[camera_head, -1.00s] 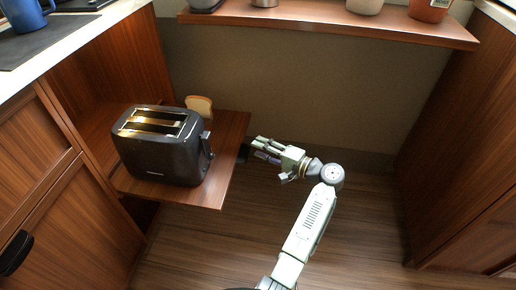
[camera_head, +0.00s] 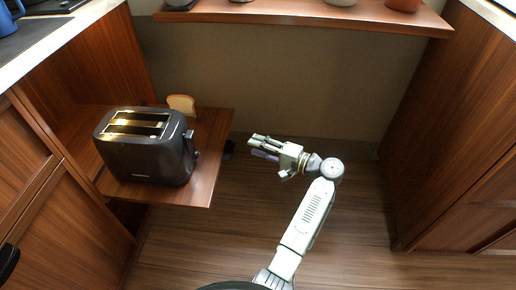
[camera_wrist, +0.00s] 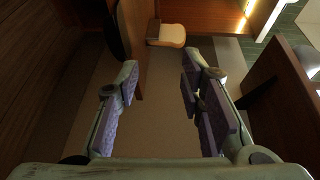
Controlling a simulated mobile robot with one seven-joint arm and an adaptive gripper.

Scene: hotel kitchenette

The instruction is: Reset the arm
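My gripper (camera_head: 257,147) is at the end of my arm, in the open floor space to the right of the pull-out shelf. In the wrist view my gripper (camera_wrist: 160,95) has its two purple-padded fingers spread wide, with nothing between them. It is open and empty. It is apart from the shelf and the toaster.
A dark toaster (camera_head: 147,150) stands on the wooden pull-out shelf (camera_head: 212,150) at left. A bread slice (camera_head: 181,104) is behind it, and the bread also shows in the wrist view (camera_wrist: 170,36). A high wall shelf (camera_head: 300,14) and right cabinet (camera_head: 450,130) border clear floor (camera_head: 360,220).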

